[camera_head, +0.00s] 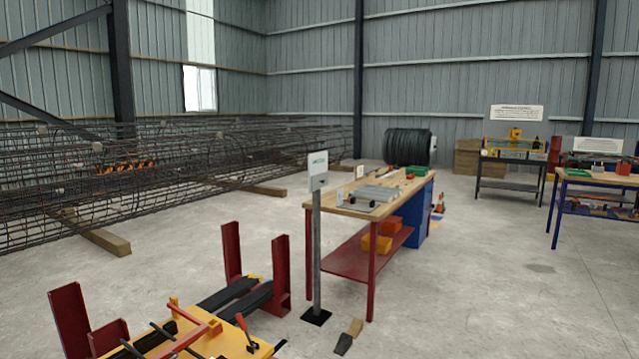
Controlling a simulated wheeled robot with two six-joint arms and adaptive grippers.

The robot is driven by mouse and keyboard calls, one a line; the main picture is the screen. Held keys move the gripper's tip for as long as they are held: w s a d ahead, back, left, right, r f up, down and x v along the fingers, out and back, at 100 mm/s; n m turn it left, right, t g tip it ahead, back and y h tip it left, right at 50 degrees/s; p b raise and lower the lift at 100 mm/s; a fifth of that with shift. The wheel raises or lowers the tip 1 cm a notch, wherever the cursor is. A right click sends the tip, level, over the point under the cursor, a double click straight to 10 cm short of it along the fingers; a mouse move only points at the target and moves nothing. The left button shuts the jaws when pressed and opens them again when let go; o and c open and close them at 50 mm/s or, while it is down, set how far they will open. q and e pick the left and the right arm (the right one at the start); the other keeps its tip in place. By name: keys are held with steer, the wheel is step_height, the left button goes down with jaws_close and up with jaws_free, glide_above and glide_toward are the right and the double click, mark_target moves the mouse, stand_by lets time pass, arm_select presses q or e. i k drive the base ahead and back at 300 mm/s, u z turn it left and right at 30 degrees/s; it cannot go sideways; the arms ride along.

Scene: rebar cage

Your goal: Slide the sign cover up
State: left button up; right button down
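A sign (318,163) stands at the top of a slim grey post (316,250) near the middle of the view. Its upper part is a white panel with small green print. A grey plate (319,182) sits at the lower part of the sign; I cannot tell whether this is the sliding cover. The post rises from a black square base (316,317) on the floor. Neither of my grippers shows in this view.
A wooden-topped workbench (385,185) with red legs stands just right of the post. A yellow and black machine (200,335) with red uprights is at the lower left. A long rebar cage (150,170) lies behind.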

mark_target(318, 181)
steer(key=z, duration=0.3)
steer(key=i, duration=3.5)
steer(key=u, duration=0.75)
steer(key=i, duration=1.3)
steer(key=u, duration=0.5)
